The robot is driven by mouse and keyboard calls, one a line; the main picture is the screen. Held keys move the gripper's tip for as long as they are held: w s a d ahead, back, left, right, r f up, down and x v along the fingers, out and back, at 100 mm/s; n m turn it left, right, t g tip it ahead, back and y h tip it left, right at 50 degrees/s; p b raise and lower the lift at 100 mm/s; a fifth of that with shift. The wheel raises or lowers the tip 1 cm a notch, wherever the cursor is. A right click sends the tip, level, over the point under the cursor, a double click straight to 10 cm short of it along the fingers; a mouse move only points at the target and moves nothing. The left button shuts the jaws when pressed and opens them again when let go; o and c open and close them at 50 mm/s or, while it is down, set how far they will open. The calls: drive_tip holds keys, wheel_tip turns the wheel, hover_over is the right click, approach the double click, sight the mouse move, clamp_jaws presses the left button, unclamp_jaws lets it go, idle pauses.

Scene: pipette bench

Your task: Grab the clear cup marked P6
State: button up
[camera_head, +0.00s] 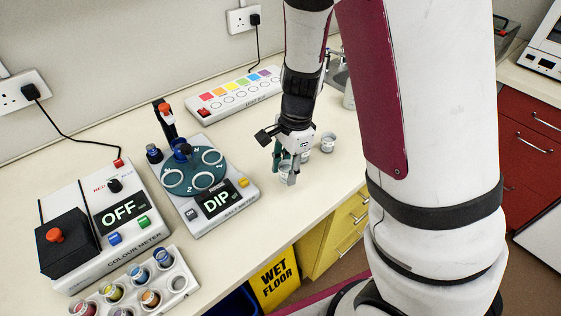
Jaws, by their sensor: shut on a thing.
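My gripper (283,172) points down over the bench, to the right of the device reading DIP. It is shut on a small clear cup (287,166) that sits between its fingers and is partly hidden by them. Whether this cup is lifted or still touches the bench, I cannot tell. Another clear cup (328,142) stands upright just to the right, and a further one (305,156) is partly hidden behind the gripper. The marks on the cups are too small to read, so I cannot tell which is P6.
The dipping device (243,207) with a teal carousel stands left of my gripper. Further left are the colour meter (141,245), showing OFF, and a rack (188,290) of coloured pots. A strip with coloured squares (204,112) lies behind. Bare bench lies in front of my gripper.

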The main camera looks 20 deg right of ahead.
drive_tip(key=s, duration=0.6)
drive_tip(key=s+r, duration=0.1)
drive_tip(key=s, duration=0.2)
drive_tip(key=shift+s+d, duration=0.1)
drive_tip(key=shift+s, duration=0.2)
drive_tip(key=s+p, duration=0.1)
drive_tip(key=p, duration=0.1)
drive_tip(key=shift+s+r+p, duration=0.15)
drive_tip(key=shift+s+p, duration=0.05)
drive_tip(key=shift+p, duration=0.2)
drive_tip(key=shift+s+d+p, duration=0.1)
drive_tip(key=shift+s+p, duration=0.35)
drive_tip(key=shift+p, duration=0.05)
